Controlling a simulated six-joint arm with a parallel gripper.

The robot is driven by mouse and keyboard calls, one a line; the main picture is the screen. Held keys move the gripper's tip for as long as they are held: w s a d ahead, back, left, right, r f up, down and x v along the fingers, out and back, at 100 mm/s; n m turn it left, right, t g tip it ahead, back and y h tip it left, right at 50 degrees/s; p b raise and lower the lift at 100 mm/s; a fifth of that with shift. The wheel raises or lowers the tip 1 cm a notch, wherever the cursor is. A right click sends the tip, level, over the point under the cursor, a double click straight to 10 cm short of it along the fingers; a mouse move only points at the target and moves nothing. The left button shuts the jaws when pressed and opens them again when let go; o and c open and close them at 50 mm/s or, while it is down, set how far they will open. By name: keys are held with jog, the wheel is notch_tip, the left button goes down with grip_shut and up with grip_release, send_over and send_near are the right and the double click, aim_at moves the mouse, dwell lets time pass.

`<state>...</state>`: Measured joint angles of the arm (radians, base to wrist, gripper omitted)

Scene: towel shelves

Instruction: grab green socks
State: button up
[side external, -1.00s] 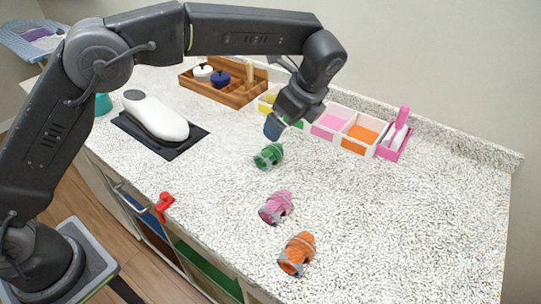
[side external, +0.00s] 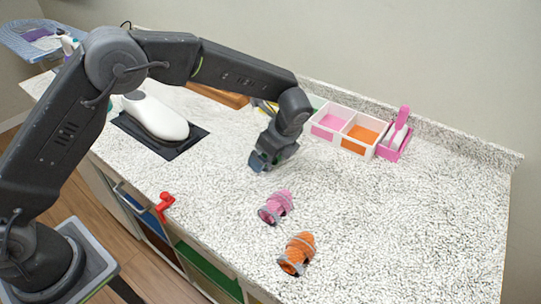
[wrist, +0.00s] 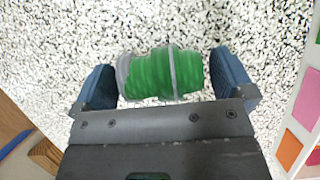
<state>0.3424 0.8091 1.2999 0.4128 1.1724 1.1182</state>
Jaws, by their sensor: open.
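The rolled green socks (wrist: 160,73), with grey ends, lie on the speckled counter in the wrist view, between the two blue fingers of my gripper (wrist: 164,82). The fingers are open, with a small gap at each end of the roll. In the side view my gripper (side external: 257,162) is low over the counter and hides the green socks.
Rolled pink socks (side external: 276,206) and orange socks (side external: 297,253) lie nearer the front. A divided box with pink and orange compartments (side external: 345,128) stands at the back. A white object (side external: 156,116) on a black mat is at left. A red item (side external: 165,206) is at the front edge.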

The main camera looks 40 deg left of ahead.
jog(key=shift+c, duration=0.3)
jog(key=c, duration=0.8)
jog(key=shift+o, duration=0.2)
